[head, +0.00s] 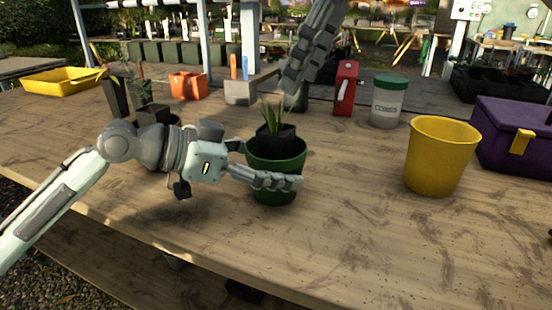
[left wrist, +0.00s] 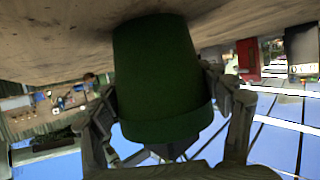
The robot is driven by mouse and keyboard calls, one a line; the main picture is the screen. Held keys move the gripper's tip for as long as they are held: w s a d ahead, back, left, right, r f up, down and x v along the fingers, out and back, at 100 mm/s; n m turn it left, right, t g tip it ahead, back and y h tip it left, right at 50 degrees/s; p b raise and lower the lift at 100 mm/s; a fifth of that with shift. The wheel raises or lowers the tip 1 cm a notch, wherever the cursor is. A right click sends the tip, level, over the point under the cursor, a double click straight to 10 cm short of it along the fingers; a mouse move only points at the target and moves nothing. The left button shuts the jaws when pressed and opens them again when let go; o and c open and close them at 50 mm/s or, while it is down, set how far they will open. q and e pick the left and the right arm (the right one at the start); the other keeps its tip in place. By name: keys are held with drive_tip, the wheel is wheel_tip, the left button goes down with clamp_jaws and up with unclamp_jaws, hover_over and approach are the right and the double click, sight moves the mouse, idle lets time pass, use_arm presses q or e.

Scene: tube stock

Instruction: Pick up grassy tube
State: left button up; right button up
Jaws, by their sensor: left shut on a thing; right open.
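A black square tube pot with grassy leaves (head: 275,132) sits inside the mouth of a green round pot (head: 275,157). The lower part of the black tube is hidden by the green pot. My left gripper (head: 278,180) is shut on the green pot from the left, one finger across its front. In the left wrist view the green pot (left wrist: 160,75) fills the middle between the two fingers (left wrist: 165,105). My right gripper (head: 298,82) is open above and behind the grassy tube, pointing down, apart from the leaves.
A yellow pot (head: 440,158) and a purple box (head: 510,135) stand right. A lidded jar (head: 388,104) and a red can (head: 345,88) stand behind. Black pots with plants (head: 117,95), an orange pot (head: 187,86) and a yellow tray (head: 62,80) are left. The front table is clear.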

sight(277, 129)
drive_tip(key=x, duration=1.1)
drive_tip(key=shift+w, duration=0.15)
clamp_jaws()
